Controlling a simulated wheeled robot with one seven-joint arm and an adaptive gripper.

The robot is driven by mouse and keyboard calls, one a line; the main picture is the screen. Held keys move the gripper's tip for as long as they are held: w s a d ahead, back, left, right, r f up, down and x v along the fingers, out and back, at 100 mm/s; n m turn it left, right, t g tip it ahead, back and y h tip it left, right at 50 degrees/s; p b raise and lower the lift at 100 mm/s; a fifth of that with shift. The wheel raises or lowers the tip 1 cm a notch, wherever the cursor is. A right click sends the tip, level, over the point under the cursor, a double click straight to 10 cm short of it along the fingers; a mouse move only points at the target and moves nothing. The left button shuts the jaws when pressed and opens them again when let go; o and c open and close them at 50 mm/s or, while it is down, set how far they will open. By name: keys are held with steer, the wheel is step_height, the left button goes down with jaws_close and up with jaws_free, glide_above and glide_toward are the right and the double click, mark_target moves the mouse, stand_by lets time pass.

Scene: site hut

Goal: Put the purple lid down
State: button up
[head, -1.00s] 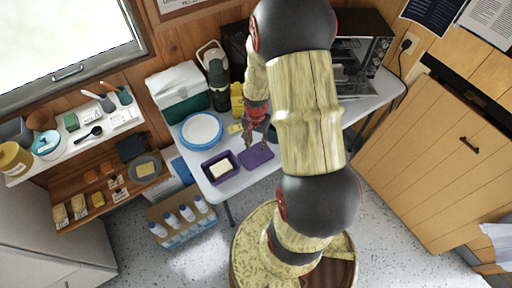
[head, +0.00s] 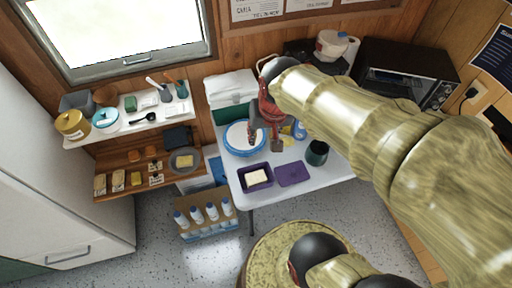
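The purple lid (head: 293,173) lies flat on the white table, just right of a purple tub (head: 257,177) with a pale block in it. My gripper (head: 264,144) is in front of the blue-rimmed plate in the head view, above and left of the lid in the picture. Its fingers are spread apart with nothing visible between them. It is clear of the lid. How high it is above the table is hard to tell.
A blue-rimmed white plate (head: 238,146) is partly hidden behind my gripper. A dark green cup (head: 317,152) stands right of the lid. A green cooler (head: 231,112) and a microwave (head: 398,82) stand behind. The table front (head: 272,195) is bare.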

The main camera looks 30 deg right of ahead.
steer(key=s+a+r+n+t, duration=0.1)
steer(key=s+a+r+n, duration=0.3)
steer(key=s+a+r, duration=0.2)
steer(key=shift+s+a+r+n+t+y, duration=0.2)
steer(key=shift+s+a+n+t+y, duration=0.1)
steer(key=shift+s+t+y, duration=0.15)
